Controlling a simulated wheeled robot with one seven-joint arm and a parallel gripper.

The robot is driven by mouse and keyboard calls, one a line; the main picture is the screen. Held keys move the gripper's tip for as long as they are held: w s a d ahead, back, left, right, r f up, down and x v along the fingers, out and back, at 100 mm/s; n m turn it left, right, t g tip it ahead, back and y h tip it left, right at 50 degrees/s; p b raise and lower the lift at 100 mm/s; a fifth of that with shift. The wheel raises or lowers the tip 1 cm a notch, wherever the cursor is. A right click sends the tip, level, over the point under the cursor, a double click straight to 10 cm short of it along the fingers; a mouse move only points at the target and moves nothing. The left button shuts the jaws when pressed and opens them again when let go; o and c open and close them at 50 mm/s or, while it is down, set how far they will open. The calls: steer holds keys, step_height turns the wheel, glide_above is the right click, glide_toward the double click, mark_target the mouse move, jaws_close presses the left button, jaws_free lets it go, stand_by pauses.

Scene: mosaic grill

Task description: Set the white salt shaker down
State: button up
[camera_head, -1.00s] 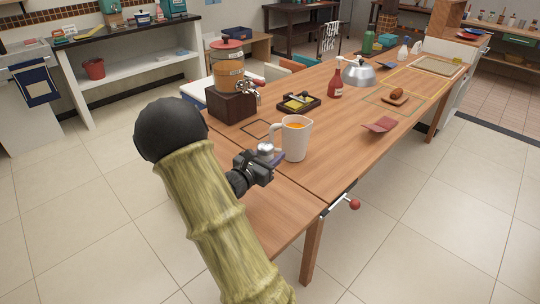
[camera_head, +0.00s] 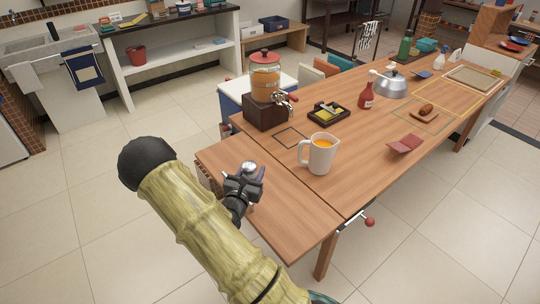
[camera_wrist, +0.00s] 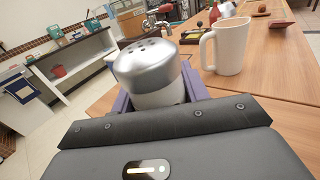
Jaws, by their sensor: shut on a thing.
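The white salt shaker (camera_wrist: 158,98) has a rounded silver cap with holes and stands roughly upright between my fingers in the wrist view. In the head view only its silver top (camera_head: 249,167) shows clearly. My gripper (camera_head: 246,180) is shut on it, over the near-left end of the wooden table (camera_head: 280,215). My gripper and arm hide the shaker's base, so I cannot tell whether it touches the table.
A white pitcher with orange drink (camera_head: 320,154) stands to the right of my gripper. A drink dispenser (camera_head: 265,90) and a condiment tray (camera_head: 328,113) stand farther back. An outlined square (camera_head: 291,138) lies on the table. Bare wood surrounds my gripper.

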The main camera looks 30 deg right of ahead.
steer(key=s+a+r+n+t+y+p, duration=0.1)
steer(key=a+n+y+p, duration=0.4)
steer(key=p, duration=0.5)
steer(key=s+a+r+n+t+y+p, duration=0.2)
steer(key=a+n+t+y+p, duration=0.3)
steer(key=a+y+p, duration=0.3)
steer(key=s+a+p, duration=0.1)
steer(key=a+p, duration=0.1)
steer(key=a, duration=0.2)
steer(key=shift+s+r+y, duration=0.25)
steer(key=shift+s+y, duration=0.15)
